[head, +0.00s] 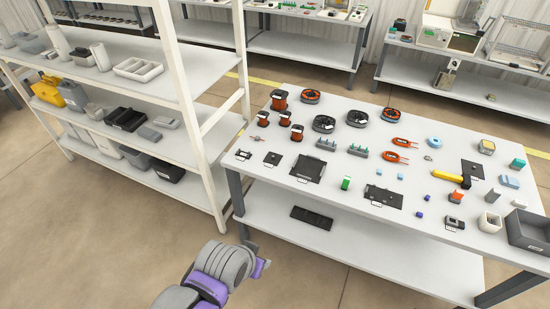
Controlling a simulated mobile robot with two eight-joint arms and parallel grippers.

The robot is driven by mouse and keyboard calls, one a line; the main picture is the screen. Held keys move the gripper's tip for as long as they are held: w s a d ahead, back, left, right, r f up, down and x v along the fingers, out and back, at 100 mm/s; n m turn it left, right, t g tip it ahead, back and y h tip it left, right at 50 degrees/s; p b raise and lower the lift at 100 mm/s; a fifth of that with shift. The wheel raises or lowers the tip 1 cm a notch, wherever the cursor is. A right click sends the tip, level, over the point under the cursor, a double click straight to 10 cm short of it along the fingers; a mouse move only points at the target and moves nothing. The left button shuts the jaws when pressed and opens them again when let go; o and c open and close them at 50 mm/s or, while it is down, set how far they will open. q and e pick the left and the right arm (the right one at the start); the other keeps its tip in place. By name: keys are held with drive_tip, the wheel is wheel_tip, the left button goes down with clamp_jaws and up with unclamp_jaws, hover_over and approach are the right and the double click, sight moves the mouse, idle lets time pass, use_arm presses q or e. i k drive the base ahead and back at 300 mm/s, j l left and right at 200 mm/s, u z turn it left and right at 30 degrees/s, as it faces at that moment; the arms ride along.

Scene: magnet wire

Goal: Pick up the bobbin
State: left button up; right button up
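Several upright bobbins with dark ends and orange-red windings stand at the left back of the white work table (335,205). The tallest bobbin (279,100) is at the back; smaller ones stand in front of it, a left bobbin (263,119), a middle bobbin (284,118) and a front bobbin (297,133). Which one is meant, I cannot tell. My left arm, grey and purple, reaches in at the bottom, in front of the table and well short of the bobbins. Its end (259,259) is small and partly hidden, so its fingers are unclear. My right gripper is out of view.
Flat round spools (324,124) lie beside the bobbins. Black plates (308,168), orange-handled tools (396,157) and small blocks cover much of the table. A grey bin (529,230) sits at its right corner. A white shelf rack (205,135) stands close on the left.

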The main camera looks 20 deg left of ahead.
sight(297, 131)
drive_tip(key=i+j+z, duration=0.5)
drive_tip(key=i+j, duration=0.15)
drive_tip(key=i+j+z, duration=0.2)
drive_tip(key=j, duration=0.25)
drive_tip(key=i+j+z, duration=0.25)
drive_tip(key=j, duration=0.25)
